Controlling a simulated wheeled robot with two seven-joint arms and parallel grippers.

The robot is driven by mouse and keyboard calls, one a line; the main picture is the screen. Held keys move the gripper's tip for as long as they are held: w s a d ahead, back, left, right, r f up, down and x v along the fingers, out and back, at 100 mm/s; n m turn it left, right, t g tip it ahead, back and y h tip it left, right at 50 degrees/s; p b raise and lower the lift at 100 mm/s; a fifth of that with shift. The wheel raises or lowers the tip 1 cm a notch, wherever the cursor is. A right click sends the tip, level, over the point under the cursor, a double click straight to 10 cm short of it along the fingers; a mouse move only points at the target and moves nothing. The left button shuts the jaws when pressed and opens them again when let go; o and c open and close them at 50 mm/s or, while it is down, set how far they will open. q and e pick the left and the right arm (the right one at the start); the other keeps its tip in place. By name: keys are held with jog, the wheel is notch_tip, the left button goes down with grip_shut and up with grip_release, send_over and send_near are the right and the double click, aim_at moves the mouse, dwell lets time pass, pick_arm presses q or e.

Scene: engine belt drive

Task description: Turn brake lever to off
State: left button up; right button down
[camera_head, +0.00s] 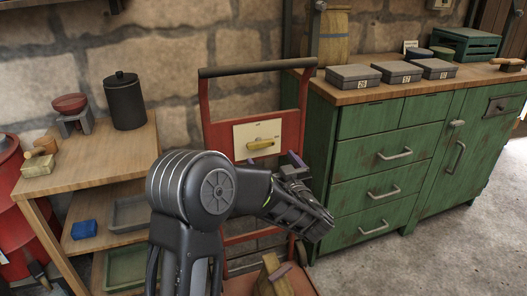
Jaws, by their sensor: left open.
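A yellow lever (261,144) lies almost level on a cream plate (243,133), which is fixed to a red upright frame (222,133). The lever looks like the brake lever; the plate's small markings are too small to read. My left gripper (292,170) is open, below and to the right of the lever and apart from it in the picture. My left arm covers the lower left of the frame. The gripper's fingers are partly hidden by the hand, and no held object shows. My right gripper is not in view.
A wooden shelf unit (97,165) with a black canister (124,101) stands at left. A green cabinet (370,130) carrying grey boxes (353,77) stands close at right. A dark bar (258,67) tops the frame. Floor (440,245) at lower right is clear.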

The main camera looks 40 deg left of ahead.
aim_at(262, 146)
pick_arm(q)
jog(key=shift+b+x, duration=0.65)
jog(key=shift+x, duration=3.25)
jog(key=shift+f, duration=0.1)
jog(key=shift+c, duration=0.2)
jog(key=c, duration=1.3)
jog(key=shift+o, duration=0.2)
